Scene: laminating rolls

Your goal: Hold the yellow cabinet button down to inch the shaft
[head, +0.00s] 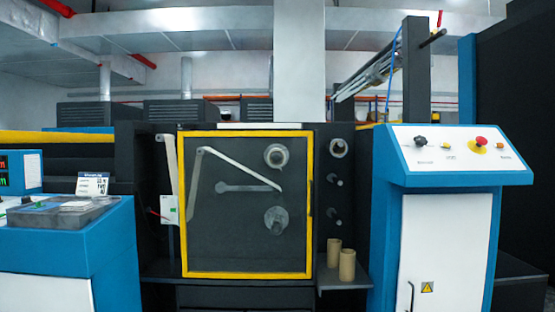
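The blue and white cabinet (445,240) stands at the right with a sloped white control panel (462,165) on top. On the panel are a black knob (420,141), a red mushroom button (481,142) on a yellow base, and a small orange-yellow button (500,146) to its right. The labels are too small to read. Round shaft ends show behind the yellow-framed guard (246,275), an upper one (276,156) and a lower one (277,220). Which shaft the task means I cannot tell. Neither of my grippers is in view.
Two cardboard cores (347,265) stand on a dark shelf (345,283) between guard and cabinet. A blue bench (110,245) with a dark tray (65,212) is at the left. More shaft ends (338,148) stick out right of the guard. The space before the panel looks clear.

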